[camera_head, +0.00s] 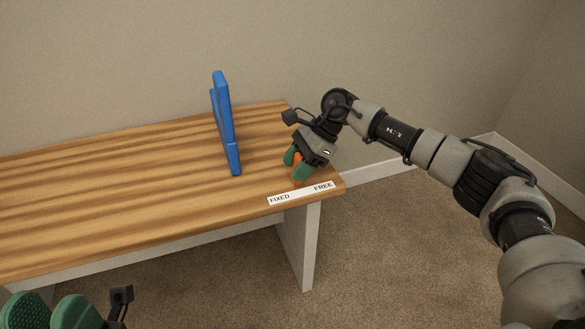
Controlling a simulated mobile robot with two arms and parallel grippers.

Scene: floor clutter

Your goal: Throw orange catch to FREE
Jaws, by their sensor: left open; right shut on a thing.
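The orange catch (297,172) is a small orange piece at the right end of the wooden bench, just behind the label strip (301,193). The strip reads FIXED at its left and FREE at its right. My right gripper (297,167) is shut on the orange catch, with its green fingers around it. They hide most of the catch, so I cannot tell which way it points. My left gripper (50,314) is open and empty at the bottom left corner, in front of the bench and far from the catch.
A blue upright panel (226,123) stands on the wooden bench (130,190), left of my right gripper. The bench top left of the panel is clear. A wall is behind the bench. Carpet (400,260) lies in front and to the right.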

